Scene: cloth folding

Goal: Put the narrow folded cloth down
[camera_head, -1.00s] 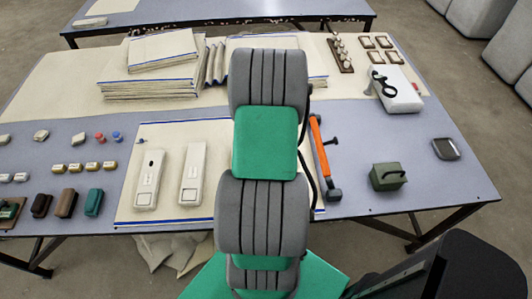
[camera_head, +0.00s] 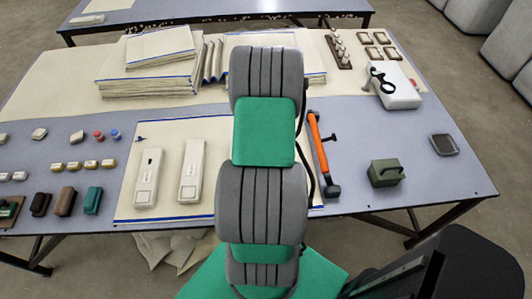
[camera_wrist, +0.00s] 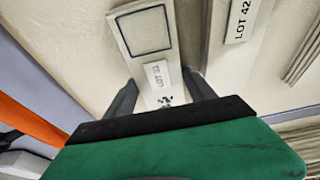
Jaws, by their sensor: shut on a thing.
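The narrow folded cloth (camera_wrist: 144,34) is pale, with a dark square outline and a "LOT" label, in the wrist view. My gripper (camera_wrist: 161,93) has one dark finger on each side of it near the label and is shut on it. A pale surface lies below, and I cannot tell whether the cloth touches it. In the head view my arm hides the gripper and the held cloth. Two similar narrow pale pieces, a left one (camera_head: 148,178) and a right one (camera_head: 191,170), lie side by side on the cream sheet (camera_head: 125,203).
An orange-handled tool (camera_head: 317,150) lies right of my arm, with a green box (camera_head: 386,172) beyond it. Folded cloth stacks (camera_head: 150,87) stand at the back. Small blocks and pots (camera_head: 90,164) fill the left. The grey table (camera_head: 440,190) has free room at the right.

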